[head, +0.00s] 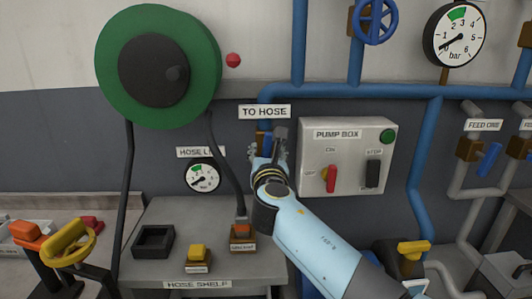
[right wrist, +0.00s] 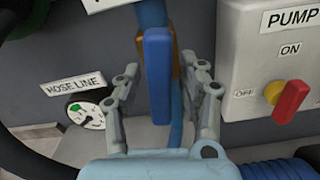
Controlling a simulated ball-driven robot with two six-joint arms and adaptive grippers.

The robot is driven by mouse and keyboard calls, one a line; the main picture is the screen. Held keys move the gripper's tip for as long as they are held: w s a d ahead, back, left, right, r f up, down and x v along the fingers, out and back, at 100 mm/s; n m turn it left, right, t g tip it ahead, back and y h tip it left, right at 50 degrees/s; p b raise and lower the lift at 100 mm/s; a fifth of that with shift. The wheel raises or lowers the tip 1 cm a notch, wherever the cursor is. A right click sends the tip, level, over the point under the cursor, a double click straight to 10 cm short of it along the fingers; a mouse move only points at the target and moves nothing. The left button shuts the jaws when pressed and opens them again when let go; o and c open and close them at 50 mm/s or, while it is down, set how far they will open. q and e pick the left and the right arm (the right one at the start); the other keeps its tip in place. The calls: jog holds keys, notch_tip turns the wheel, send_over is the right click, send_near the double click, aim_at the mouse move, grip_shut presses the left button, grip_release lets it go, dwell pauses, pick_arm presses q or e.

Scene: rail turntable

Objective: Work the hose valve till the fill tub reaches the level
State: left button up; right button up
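The hose valve under the TO HOSE sign has a blue lever (head: 264,143), mostly hidden behind my right gripper (head: 268,155) in the head view. In the right wrist view the blue lever (right wrist: 158,78) hangs upright in front of a brass body. My right gripper (right wrist: 165,85) is open, with one finger on each side of the lever and visible gaps between. The hose line gauge (head: 203,176) is at the left, its needle low on the dial. I cannot make out the fill tub. My left gripper is not in view.
The pump box (head: 348,140) with a red knob (head: 331,179) stands right of my gripper. The hose shelf (head: 200,284) is below left. A black hose (head: 229,170) hangs down to the shelf from the green reel (head: 115,95). A blue pipe (head: 420,165) runs down at the right.

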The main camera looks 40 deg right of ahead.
grip_shut()
jog(key=m+b, duration=0.2)
jog(key=m, duration=0.1)
jog(key=shift+f+m, duration=0.15)
jog(key=shift+m, duration=0.15)
jog(key=m+b, duration=0.3)
jog(key=m, duration=0.1)
jog(key=shift+m, duration=0.3)
jog(key=m+b, duration=0.3)
jog(key=m, duration=0.1)
jog(key=shift+m+b, duration=1.05)
jog(key=shift+m, duration=1.05)
